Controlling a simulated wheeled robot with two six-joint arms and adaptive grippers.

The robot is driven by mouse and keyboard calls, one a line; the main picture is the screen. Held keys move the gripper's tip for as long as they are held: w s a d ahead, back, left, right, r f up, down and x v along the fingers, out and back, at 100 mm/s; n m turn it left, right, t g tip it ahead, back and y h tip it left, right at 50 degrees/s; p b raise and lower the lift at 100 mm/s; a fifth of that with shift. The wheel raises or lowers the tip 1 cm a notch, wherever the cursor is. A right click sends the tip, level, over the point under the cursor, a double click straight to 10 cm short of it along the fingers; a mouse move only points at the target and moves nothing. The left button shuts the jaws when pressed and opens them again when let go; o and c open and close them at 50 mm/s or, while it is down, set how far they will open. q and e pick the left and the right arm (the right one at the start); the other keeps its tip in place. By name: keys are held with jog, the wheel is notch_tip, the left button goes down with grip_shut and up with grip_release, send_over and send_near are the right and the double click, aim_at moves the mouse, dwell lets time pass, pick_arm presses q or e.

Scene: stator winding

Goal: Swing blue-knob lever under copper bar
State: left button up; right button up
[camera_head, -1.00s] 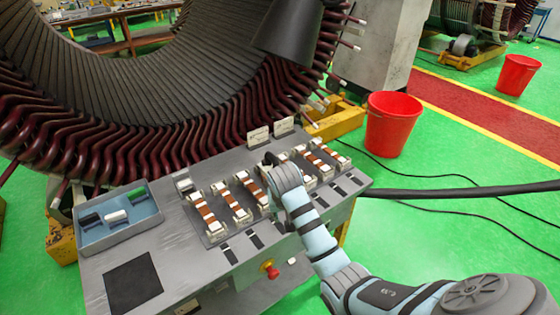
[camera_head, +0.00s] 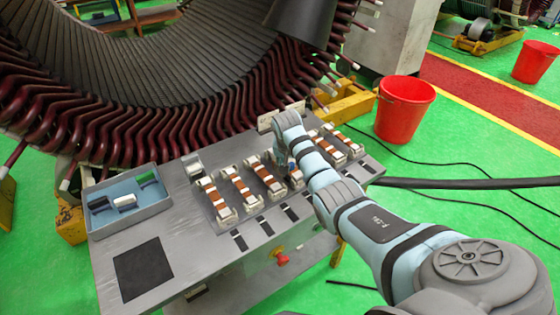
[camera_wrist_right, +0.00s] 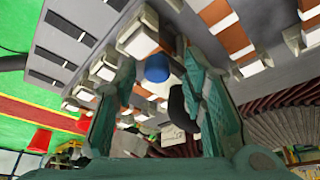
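The blue knob (camera_wrist_right: 157,67) shows in the right wrist view between the two teal fingers of my right gripper (camera_wrist_right: 160,105), with visible space on both sides. The fingers are apart; contact with the knob cannot be made out. The knob's lever is mostly hidden. A dark rounded piece (camera_wrist_right: 177,106) sits just below the knob. White blocks and a copper bar (camera_wrist_right: 228,38) are close to the fingers. My left gripper is not in view.
The grey bench (camera_head: 180,245) carries a blue-grey tray (camera_head: 140,218) with small blocks and a black pad (camera_head: 144,268). A red emergency button (camera_head: 282,260) is on the front. The large stator (camera_head: 110,120) rises behind. A red bucket (camera_head: 403,110) stands at right.

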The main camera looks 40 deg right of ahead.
jog(key=shift+s+r, duration=0.15)
jog(key=shift+s, duration=0.1)
jog(key=shift+c, duration=0.6)
grip_shut()
